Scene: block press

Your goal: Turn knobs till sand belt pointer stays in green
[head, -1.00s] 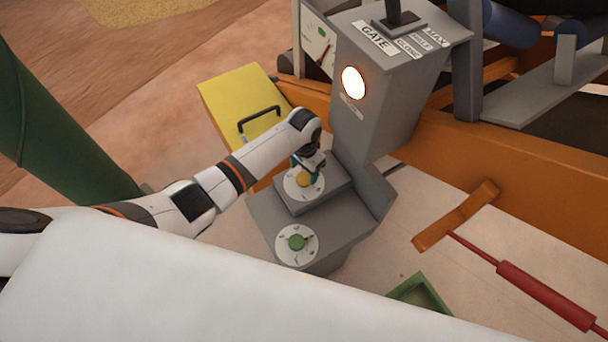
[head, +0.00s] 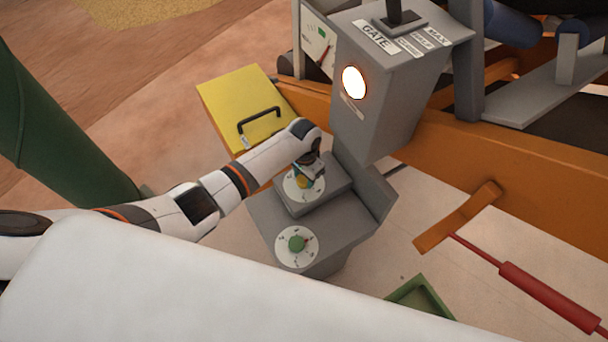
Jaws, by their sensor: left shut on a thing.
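My left gripper (head: 307,171) is shut on the yellow knob (head: 302,184), which sits on a white dial on the upper step of the grey control stand. The gripper covers part of this knob and its dial. A green knob (head: 296,243) on its own white dial is on the lower step, with nothing touching it. The gauge (head: 318,44) is a pale plate at the top, partly hidden by the grey box. It shows a small green mark and a red pointer slanting below that mark, clear of it. My right gripper is out of view.
A grey gate box (head: 400,75) with a glowing round lamp (head: 354,82) and a black lever stands above the knobs. A yellow box (head: 245,100) with a black handle is behind my left arm. An orange beam (head: 480,160) and a red rod (head: 545,295) lie right.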

